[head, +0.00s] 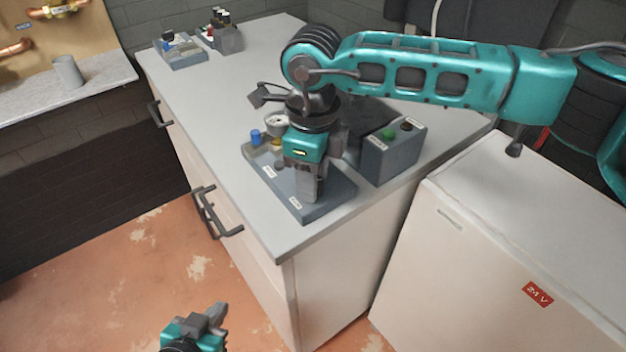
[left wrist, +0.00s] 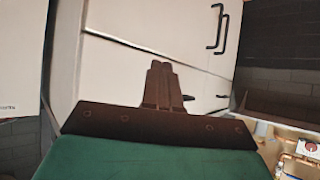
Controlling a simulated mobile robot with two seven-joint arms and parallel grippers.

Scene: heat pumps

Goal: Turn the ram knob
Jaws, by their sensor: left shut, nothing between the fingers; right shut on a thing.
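The grey device with labels (head: 325,206) lies on the near right corner of the light counter. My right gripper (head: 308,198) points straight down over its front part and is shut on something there. The fingers cover what they hold, so I cannot see the ram knob itself. A blue knob (head: 256,137) and a round gauge (head: 277,123) show at the back of the device. My left gripper (head: 217,312) is shut and empty, low over the floor in front of the cabinet; its closed fingers also show in the left wrist view (left wrist: 158,85).
A grey box with green and dark buttons (head: 392,152) stands right of the device. Dark drawer handles (head: 215,212) stick out from the counter front. More small devices (head: 181,51) sit at the counter's far end.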

